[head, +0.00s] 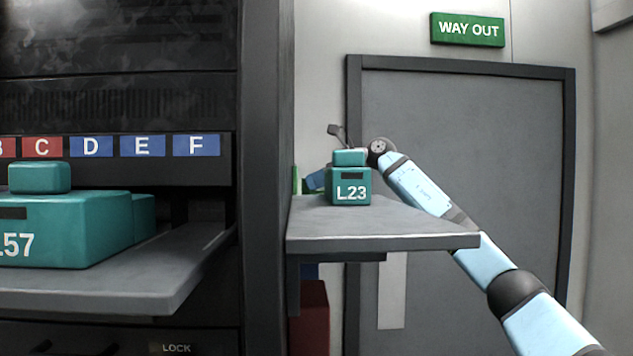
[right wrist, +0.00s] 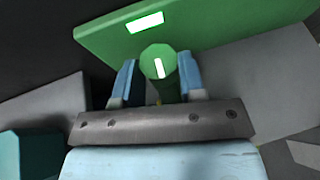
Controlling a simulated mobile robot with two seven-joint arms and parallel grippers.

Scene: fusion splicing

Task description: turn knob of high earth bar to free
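A green knob (right wrist: 158,62) with a white mark on its round face shows in the right wrist view, in front of a green panel (right wrist: 235,25). The blue fingers of my right gripper (right wrist: 157,82) stand one on each side of the knob. I cannot tell whether they press on it. In the head view my right gripper (head: 316,181) is mostly hidden behind the teal L23 box, beside a narrow green edge (head: 296,180) at the cabinet's side. The knob is hidden there. My left gripper is not in view.
The teal L23 box (head: 350,193) stands on a grey side shelf (head: 420,235), close to my right wrist. The dark rack at left holds a teal L57 box (head: 75,225) on a shelf. A grey door (head: 465,160) stands behind my right arm.

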